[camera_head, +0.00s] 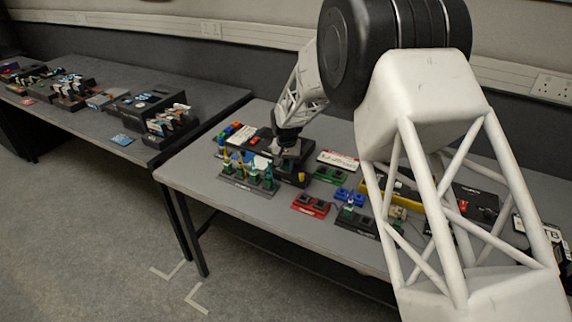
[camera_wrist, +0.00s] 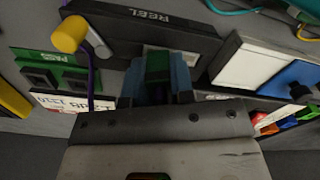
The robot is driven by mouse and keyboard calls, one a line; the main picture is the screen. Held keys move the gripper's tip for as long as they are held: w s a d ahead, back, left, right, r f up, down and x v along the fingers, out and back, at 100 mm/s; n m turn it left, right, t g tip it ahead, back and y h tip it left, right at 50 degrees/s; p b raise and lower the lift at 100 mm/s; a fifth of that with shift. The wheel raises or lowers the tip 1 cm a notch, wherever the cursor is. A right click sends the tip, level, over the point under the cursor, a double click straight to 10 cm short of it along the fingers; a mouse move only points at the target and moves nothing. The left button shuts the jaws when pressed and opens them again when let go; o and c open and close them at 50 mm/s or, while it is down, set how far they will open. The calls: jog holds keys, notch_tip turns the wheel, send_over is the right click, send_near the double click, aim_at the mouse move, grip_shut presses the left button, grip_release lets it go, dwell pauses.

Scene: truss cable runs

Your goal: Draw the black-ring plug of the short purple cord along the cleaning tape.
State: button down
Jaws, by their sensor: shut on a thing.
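My gripper (camera_wrist: 158,78) is shut, its jaws at the black block marked REEL (camera_wrist: 135,22), which appears to be the cleaning tape's holder. Between the jaws is a narrow dark green thing; it seems to be the purple cord's plug, but the jaws hide most of it and I cannot see a black ring. The purple cord (camera_wrist: 91,80) runs down left of the jaws, past the block's yellow knob (camera_wrist: 68,35), and goes out of sight behind my gripper. In the head view my gripper (camera_head: 287,146) is low over the black block (camera_head: 292,172).
A rack of upright coloured plugs (camera_head: 248,176) stands just in front. Green (camera_head: 330,175), red (camera_head: 311,205) and blue (camera_head: 350,196) blocks lie to the right. In the wrist view, a green PASS block (camera_wrist: 45,72) is left and a white panel (camera_wrist: 255,62) right.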

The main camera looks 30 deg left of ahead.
jog(key=shift+d, duration=0.35)
dwell(0.4)
dwell(0.4)
jog(key=shift+r, duration=2.8)
